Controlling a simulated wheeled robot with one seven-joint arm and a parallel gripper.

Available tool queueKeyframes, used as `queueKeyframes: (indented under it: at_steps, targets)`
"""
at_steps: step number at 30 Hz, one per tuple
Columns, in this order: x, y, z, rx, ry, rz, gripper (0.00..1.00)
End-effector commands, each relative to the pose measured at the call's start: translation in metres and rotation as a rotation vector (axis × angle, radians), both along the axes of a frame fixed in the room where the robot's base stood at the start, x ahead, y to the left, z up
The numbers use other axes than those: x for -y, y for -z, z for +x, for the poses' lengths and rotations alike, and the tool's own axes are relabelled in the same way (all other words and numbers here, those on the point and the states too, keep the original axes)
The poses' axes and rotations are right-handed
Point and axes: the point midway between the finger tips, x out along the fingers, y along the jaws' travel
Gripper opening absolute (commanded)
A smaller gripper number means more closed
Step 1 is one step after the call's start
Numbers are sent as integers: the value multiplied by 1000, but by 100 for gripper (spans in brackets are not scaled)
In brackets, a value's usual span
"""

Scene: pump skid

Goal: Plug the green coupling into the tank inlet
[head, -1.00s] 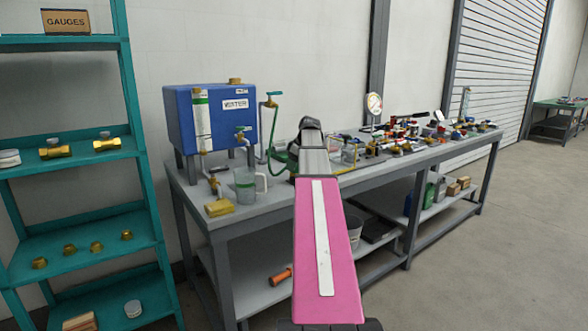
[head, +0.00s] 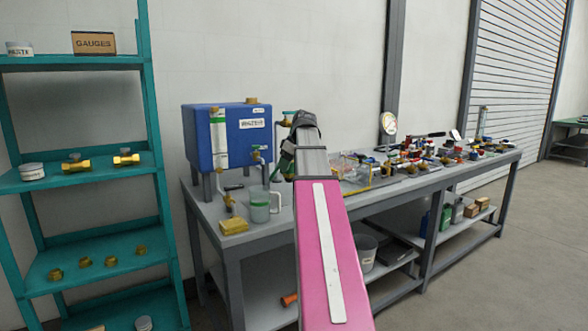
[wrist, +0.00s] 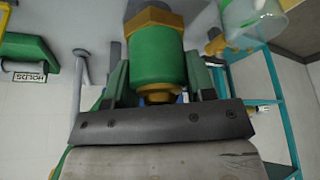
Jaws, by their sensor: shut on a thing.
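The blue water tank (head: 232,152) stands on legs at the left end of the bench. My gripper (head: 295,150) is just right of the tank, seen mostly from behind. In the wrist view my gripper (wrist: 160,85) is shut on the green coupling (wrist: 158,55), a green cylinder with a brass hex end pointing away from the palm. The coupling is largely hidden behind my arm in the head view.
A clear jug (head: 260,208) and a yellow sponge-like block (head: 233,226) stand before the tank. Several valves and fittings (head: 440,160) crowd the bench to the right. A teal shelf (head: 80,180) with brass parts stands at the left.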

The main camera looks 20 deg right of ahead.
Motion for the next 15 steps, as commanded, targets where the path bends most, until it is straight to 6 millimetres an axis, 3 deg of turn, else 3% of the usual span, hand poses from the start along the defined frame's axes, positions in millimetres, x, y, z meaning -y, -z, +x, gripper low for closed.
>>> queueKeyframes:
  at_steps: [15]
  targets:
    - [-3,-8,0,1,0,0,21]
